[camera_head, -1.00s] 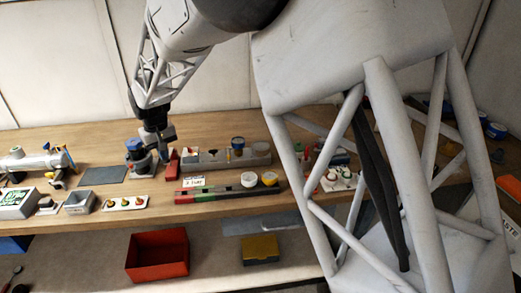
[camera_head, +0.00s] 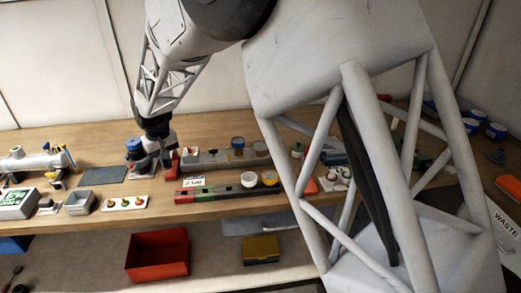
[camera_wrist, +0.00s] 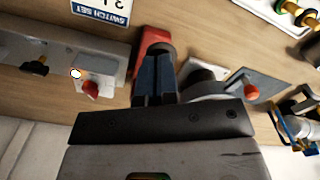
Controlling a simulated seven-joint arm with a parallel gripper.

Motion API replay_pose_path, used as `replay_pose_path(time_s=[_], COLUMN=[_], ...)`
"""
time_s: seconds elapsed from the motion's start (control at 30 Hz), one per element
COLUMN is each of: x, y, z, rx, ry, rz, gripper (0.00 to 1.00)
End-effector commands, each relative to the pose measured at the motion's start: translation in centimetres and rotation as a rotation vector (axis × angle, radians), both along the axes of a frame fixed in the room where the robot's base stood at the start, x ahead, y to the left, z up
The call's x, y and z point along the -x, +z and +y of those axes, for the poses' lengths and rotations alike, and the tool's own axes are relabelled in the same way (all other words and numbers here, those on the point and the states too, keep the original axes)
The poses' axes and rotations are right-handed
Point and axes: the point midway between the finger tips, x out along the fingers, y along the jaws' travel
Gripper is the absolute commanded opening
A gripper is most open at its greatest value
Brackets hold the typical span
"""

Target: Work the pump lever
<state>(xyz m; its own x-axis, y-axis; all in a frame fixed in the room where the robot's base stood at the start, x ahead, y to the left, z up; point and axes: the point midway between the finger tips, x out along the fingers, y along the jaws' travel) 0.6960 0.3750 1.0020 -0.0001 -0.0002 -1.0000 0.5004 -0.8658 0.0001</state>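The pump (camera_head: 136,154), a grey body with a blue top, stands on the bench left of centre in the head view. In the wrist view I take the pale round body (camera_wrist: 203,82) right of the fingers to be the pump, partly hidden by them. A red piece (camera_head: 171,165) is just right of the pump; in the wrist view it (camera_wrist: 152,42) shows with a dark end just past the fingertips. I cannot tell which part is the lever. My gripper (camera_wrist: 157,58) points down beside the pump, its two fingers close together, nothing visible between them. Contact is unclear.
A grey console (camera_head: 215,160) with knobs lies to the right, behind a "switch set" label (camera_head: 194,181). A flat dark mat (camera_head: 103,175) is left of the pump. A small board with knobs (camera_head: 125,203) lies in front. A red bin (camera_head: 157,256) sits below the bench.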

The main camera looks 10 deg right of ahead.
Motion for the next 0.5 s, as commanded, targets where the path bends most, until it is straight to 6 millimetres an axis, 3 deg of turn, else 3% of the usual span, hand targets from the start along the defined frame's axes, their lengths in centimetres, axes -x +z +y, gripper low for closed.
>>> replay_pose_path(time_s=[0.5], x=[0.0], y=[0.9], z=[0.0], rx=[0.0], ry=[0.0], rz=[0.0], gripper=[0.0])
